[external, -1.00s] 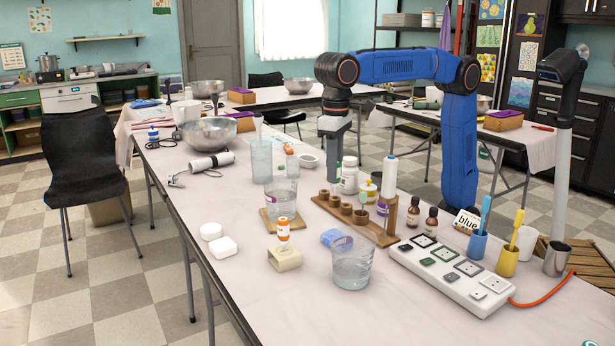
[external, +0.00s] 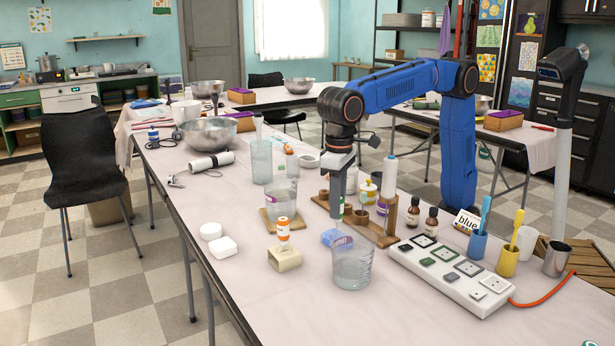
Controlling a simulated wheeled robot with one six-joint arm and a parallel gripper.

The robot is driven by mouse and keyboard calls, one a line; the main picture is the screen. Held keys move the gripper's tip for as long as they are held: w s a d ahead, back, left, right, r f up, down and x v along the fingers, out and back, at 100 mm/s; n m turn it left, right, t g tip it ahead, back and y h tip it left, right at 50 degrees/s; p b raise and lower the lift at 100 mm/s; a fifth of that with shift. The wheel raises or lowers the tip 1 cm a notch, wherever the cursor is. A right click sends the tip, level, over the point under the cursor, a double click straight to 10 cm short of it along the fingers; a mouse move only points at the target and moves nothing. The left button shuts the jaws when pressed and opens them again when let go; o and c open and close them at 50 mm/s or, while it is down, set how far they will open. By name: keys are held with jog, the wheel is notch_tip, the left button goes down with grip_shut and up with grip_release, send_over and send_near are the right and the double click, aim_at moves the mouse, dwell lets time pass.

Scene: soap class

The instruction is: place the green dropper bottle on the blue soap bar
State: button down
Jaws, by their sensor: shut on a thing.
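The blue soap bar (external: 330,237) lies on the white table, just behind and left of a clear beaker (external: 352,266).
A white power strip (external: 450,273) lies at right.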

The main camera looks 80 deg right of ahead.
jog(key=shift+f, duration=1.1)
jog(key=shift+f, duration=0.1)
jog(key=c, duration=1.5)
grip_release()
jog(key=shift+c, duration=0.2)
notch_tip(320, 180, up, 12)
